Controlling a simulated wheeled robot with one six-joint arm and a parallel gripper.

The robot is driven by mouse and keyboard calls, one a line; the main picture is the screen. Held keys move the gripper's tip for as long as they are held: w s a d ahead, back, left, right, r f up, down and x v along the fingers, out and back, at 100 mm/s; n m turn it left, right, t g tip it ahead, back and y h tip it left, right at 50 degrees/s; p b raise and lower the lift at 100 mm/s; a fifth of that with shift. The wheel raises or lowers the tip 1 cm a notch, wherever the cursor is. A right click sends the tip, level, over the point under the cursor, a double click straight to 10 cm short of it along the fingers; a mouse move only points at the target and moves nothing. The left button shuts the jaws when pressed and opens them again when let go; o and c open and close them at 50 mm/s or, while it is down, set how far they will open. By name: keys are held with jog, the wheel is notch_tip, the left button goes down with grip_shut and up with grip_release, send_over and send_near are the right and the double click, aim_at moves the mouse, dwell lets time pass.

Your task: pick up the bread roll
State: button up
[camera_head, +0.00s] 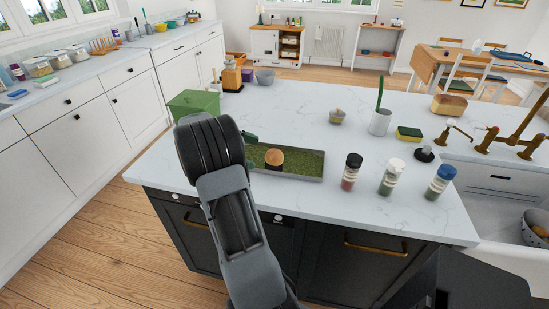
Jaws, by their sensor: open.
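A round, golden-brown bread roll (274,157) rests on a green-surfaced rectangular tray (305,166) with a grey rim, near the front edge of the white island counter. My arm rises from the bottom of the view, and its dark rounded joint is just left of the tray, covering the tray's left end. My gripper cannot be made out; it is hidden behind the arm or out of frame. A small dark green piece (250,137) sticks out beside the arm, and I cannot tell what it is.
Three jars stand right of the tray, the nearest with a black lid (351,172). A green box (193,103) stands behind my arm. A sponge (408,133), a white holder (380,122) and brass taps (487,139) are to the right. The counter behind the tray is mostly clear.

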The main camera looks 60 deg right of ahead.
aim_at(267, 154)
jog(key=shift+p+x, duration=0.35)
jog(key=shift+x, duration=3.55)
jog(key=c, duration=1.1)
jog(key=shift+o, duration=0.2)
jog(key=shift+r, duration=0.1)
jog(key=shift+r, duration=0.1)
